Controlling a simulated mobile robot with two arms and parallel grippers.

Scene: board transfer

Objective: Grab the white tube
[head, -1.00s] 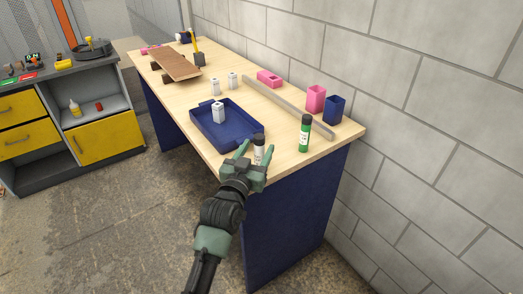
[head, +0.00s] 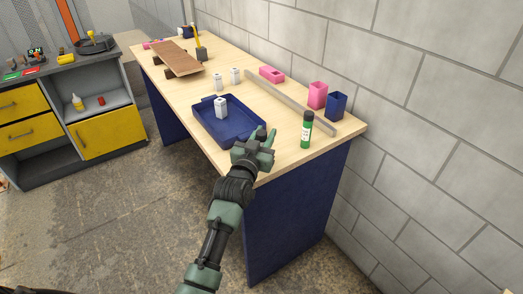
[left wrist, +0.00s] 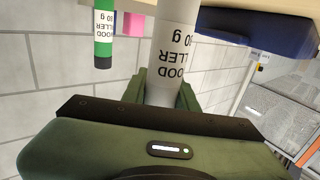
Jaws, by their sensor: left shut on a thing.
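The white tube, with dark "wood filler" lettering, stands out large in the left wrist view (left wrist: 178,45), between the fingers. My left gripper (head: 263,139) is shut on it, at the near end of the table beside the blue tray's near corner. In the head view the gripper hides the tube, and I cannot tell whether it still touches the table. A similar green tube (head: 306,132) with a dark cap stands upright to the right of the gripper; it also shows in the left wrist view (left wrist: 104,35). My right gripper is not in view.
The blue tray (head: 206,130) holds a white bottle (head: 221,107). Two white bottles (head: 227,79), a long grey bar (head: 290,102), a pink cup (head: 317,95) and a blue cup (head: 336,105) stand or lie on the wooden table (head: 262,107). A block wall borders the right side.

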